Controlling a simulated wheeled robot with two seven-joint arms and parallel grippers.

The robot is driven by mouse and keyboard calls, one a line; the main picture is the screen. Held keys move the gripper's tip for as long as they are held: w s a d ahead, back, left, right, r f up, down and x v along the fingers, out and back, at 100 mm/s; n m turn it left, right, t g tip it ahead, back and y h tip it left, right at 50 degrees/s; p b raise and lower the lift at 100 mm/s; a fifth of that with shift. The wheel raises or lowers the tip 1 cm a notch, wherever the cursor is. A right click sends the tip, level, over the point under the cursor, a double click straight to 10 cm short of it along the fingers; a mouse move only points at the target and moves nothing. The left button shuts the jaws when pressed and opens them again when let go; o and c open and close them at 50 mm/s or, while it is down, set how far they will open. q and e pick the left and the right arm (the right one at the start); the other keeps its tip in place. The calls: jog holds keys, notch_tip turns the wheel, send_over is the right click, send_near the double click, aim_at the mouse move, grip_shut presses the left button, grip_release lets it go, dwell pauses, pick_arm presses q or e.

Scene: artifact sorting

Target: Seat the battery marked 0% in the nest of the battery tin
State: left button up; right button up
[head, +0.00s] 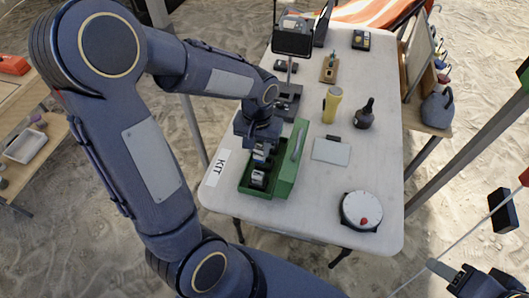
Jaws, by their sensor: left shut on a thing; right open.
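The green battery tin (286,176) stands open at the near left of the white table, beside a "KIT" label. My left gripper (262,146) points down over the tin's far part. It is shut on a small dark and pale thing (260,155), apparently a battery; its marking is too small to read. Another dark and silvery piece (257,179) sits in the near part of the tin. I cannot tell whether the held thing touches the tin, and the nest is not clearly visible. My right gripper (474,283) is open at the bottom right corner, away from the table.
A round white device with a red knob (360,210) stands at the near right. A grey flat pad (331,151), a yellow cylinder (332,104) and a dark bottle (365,114) stand right of the tin. A dark stand (288,92) rises behind it. The table's near middle is clear.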

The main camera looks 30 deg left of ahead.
pick_arm(q)
jog(key=shift+w+d+f, duration=0.1)
jog(key=shift+w+f, duration=0.3)
jog(key=shift+f, duration=0.6)
jog(key=shift+w+a+f, duration=0.1)
jog(key=shift+w+f, duration=0.3)
jog(key=shift+f, duration=0.55)
jog(key=shift+w+d+f, duration=0.1)
jog(key=shift+w+f, duration=0.3)
jog(key=shift+f, duration=0.6)
jog(key=shift+f+b, duration=0.25)
jog(key=shift+b, duration=0.1)
jog(key=o, duration=1)
jog(key=shift+c, duration=0.2)
jog(key=shift+r, duration=0.1)
